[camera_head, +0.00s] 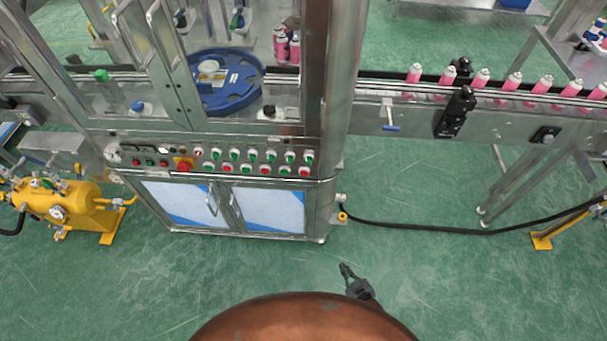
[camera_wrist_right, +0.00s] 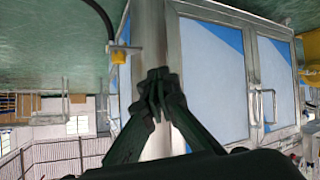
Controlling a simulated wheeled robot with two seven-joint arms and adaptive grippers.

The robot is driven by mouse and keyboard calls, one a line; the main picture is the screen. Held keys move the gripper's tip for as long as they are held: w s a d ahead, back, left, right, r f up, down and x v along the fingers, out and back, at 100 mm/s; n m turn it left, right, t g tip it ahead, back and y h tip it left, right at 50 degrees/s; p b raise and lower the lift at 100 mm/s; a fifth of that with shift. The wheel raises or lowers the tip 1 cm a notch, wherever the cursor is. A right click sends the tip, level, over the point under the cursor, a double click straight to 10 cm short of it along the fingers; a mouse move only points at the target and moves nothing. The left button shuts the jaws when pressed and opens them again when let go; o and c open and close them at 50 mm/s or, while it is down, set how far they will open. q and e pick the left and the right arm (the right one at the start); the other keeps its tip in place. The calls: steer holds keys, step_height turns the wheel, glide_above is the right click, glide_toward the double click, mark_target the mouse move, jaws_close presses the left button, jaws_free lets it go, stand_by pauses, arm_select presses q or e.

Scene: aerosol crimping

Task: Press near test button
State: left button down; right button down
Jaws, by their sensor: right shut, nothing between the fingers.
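The control panel (camera_head: 215,172) runs along the front of the crimping machine in the head view. It carries several red, green and white buttons, with a large red knob (camera_head: 183,166) on a yellow plate at its left part. I cannot tell from the picture which button is the test button. My right gripper (camera_head: 345,268) is shut and empty over the green floor, in front of and below the cabinet's right corner. In the right wrist view its fingers (camera_wrist_right: 158,78) are together, in front of the cabinet post. My left gripper is not in view.
The cabinet with two doors (camera_head: 225,208) stands under the panel. A black cable (camera_head: 440,228) lies on the floor to the right. A yellow tank unit (camera_head: 60,205) stands at the left. Pink cans (camera_head: 513,82) line the conveyor at the upper right. The floor in front is clear.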

mark_target(304, 173)
steer(key=w+a+r+n+t+y, duration=0.1)
steer(key=w+a+r, duration=0.2)
steer(key=r, duration=0.2)
steer(key=w+a+r+n+t+y+b, duration=0.1)
steer(key=w+a+r, duration=0.2)
steer(key=r, duration=0.3)
steer(key=w+a+r+n+t+y, duration=0.1)
steer(key=w+a+r+y, duration=0.15)
steer(key=r, duration=0.25)
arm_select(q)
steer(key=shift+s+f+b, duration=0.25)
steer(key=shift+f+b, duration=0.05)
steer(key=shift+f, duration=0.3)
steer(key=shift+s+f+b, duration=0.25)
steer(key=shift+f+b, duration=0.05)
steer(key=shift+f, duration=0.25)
arm_select(e)
steer(key=w+a+r+n+t+y, duration=0.1)
steer(key=a+r, duration=0.3)
steer(key=r, duration=0.5)
steer(key=w+a+r+n+t+y, duration=0.1)
steer(key=a+r+y, duration=0.3)
steer(key=r, duration=0.6)
steer(key=shift+w+a+r+n+t, duration=0.15)
steer(key=shift+w+a+n+t, duration=0.15)
steer(key=shift+n, duration=0.6)
steer(key=shift+w+d, duration=0.1)
